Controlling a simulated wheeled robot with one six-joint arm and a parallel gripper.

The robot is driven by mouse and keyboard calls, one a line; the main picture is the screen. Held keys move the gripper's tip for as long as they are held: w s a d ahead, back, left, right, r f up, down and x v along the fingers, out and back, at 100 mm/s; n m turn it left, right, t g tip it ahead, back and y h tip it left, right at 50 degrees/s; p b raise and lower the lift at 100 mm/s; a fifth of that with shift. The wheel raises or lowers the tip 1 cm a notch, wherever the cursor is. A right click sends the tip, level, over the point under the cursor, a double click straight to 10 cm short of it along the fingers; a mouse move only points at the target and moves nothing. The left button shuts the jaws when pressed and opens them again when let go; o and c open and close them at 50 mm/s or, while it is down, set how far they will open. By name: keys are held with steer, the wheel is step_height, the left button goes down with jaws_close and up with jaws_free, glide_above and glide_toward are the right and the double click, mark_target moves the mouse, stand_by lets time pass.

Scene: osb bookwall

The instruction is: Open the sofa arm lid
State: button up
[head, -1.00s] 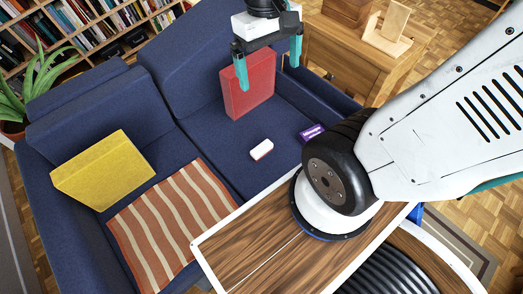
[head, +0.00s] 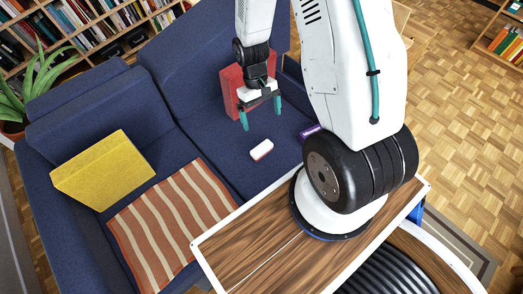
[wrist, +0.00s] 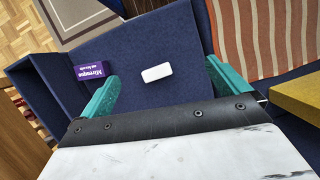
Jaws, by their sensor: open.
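The navy sofa (head: 195,70) fills the left and middle of the head view. Its arm on the right side is mostly hidden behind my arm there. In the wrist view that sofa arm (wrist: 38,98) shows at the left as a dark blue panel; I cannot make out a separate lid or a seam. My gripper (head: 261,115) is open and empty, above the seat in front of the red cushion (head: 233,92). Its teal fingers (wrist: 162,75) spread over the seat in the wrist view, apart from the sofa arm.
A white block (head: 262,150) and a purple box (head: 309,131) lie on the seat, the box close to the sofa arm. A striped throw (head: 170,222) and a yellow cushion (head: 102,170) are on the left. A plant (head: 40,90) and bookshelves (head: 90,35) stand behind.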

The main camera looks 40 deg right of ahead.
step_height(320, 180, down, 16)
steer(key=d+t, duration=0.2)
steer(key=n+t, duration=0.2)
glide_above(262, 148)
steer(key=shift+h, duration=0.4)
step_height(262, 148, down, 5)
step_height(262, 148, down, 8)
steer(key=shift+w+r, duration=0.15)
steer(key=shift+r, duration=0.1)
steer(key=c, duration=0.7)
